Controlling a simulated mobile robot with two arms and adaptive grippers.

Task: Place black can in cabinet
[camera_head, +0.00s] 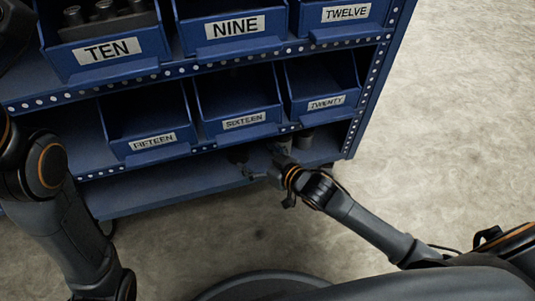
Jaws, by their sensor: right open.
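The blue cabinet (150,188) stands ahead with its bottom shelf open at the front. A dark, rounded object (238,155), which may be the black can, is on that shelf in shadow under the SIXTEEN bin. My right gripper (264,164) is open at the front of the shelf, just right of the dark object. I cannot tell if they touch. My left arm comes in at the left edge, and its gripper is out of view.
A grey can-like object (304,139) stands on the bottom shelf at the right. Blue bins labelled FIFTEEN (152,142), SIXTEEN (244,121) and TWENTY (326,103) hang low above it. The left part of the bottom shelf is clear. Bare floor (440,120) lies right.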

